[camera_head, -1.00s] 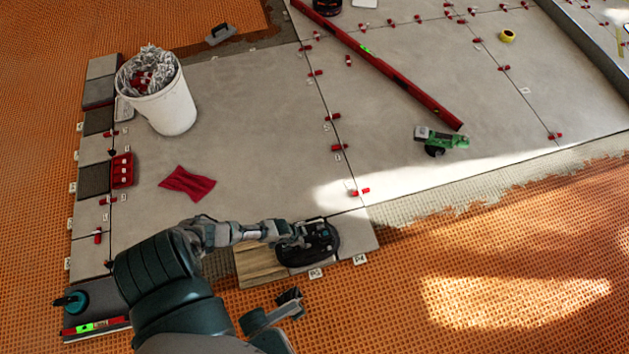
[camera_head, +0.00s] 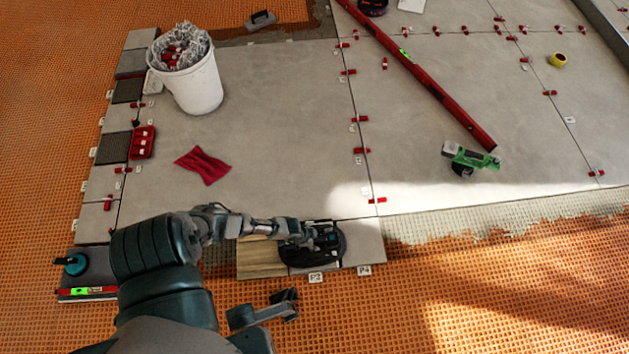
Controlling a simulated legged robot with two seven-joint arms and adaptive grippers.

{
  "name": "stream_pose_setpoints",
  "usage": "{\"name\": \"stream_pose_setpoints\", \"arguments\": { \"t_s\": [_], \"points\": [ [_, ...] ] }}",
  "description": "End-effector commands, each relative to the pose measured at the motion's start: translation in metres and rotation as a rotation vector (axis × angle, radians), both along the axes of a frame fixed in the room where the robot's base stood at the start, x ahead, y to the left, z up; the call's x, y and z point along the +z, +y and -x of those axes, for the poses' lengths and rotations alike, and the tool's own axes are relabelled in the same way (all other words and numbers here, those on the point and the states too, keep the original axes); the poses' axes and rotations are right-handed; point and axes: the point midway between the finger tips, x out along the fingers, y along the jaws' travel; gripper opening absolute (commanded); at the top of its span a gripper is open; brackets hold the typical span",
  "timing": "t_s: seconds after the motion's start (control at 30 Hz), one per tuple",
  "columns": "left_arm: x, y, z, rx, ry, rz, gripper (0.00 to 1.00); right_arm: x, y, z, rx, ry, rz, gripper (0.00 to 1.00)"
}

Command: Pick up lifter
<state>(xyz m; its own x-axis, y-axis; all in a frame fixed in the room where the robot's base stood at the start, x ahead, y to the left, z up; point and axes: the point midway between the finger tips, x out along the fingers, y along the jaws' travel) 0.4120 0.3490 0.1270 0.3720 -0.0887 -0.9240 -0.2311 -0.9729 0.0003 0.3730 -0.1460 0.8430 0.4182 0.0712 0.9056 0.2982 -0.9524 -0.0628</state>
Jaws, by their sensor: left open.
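A dark, oval device with a raised handle and teal details, which looks like the lifter (camera_head: 318,252), lies on a small grey tile near the lower middle. My left arm comes in from the lower left, and its gripper (camera_head: 300,231) is at the lifter's handle on the left side. The left gripper is open; its fingers blend with the dark lifter, so I cannot tell whether they touch it.
A wooden sample tile (camera_head: 261,260) lies left of the lifter. A white bucket (camera_head: 196,88), a red cloth (camera_head: 203,165), a long red level (camera_head: 440,95) and a green grinder (camera_head: 470,158) rest on the large grey tiles. The orange mat (camera_head: 450,300) in front is clear.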

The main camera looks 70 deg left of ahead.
Motion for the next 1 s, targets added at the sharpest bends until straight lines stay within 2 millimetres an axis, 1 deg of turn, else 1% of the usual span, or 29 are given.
{"name": "stream_pose_setpoints", "arguments": {
  "t_s": [0.3, 0.63, 0.83, 0.87, 1.0],
  "points": [
    [-0.0036, 0.0001, 0.0002, 0.0, 0.0, 0.0, 0.54, -0.0054, 0.0, -0.0009, 0.0, 0.006, 0.0, 0.0],
    [-0.0034, 0.0001, -0.0002, 0.0, 0.0, 0.0, 0.54, -0.0056, -0.0001, -0.0009, 0.0, 0.007, 0.0, 0.0],
    [-0.0035, 0.0002, -0.0001, 0.0, 0.0, 0.0, 0.04, -0.0056, -0.0001, -0.0008, 0.0, 0.007, 0.0, 0.0],
    [-0.0035, 0.0002, -0.0001, 0.0, 0.0, 0.0, 0.0, -0.0056, -0.0001, -0.0009, 0.0, 0.007, 0.0, 0.0],
    [-0.003, 0.0005, -0.0014, 0.0, -0.003, 0.0, 0.0, -0.0057, -0.0001, -0.0009, -0.001, 0.008, 0.0, 0.0]
  ]
}}
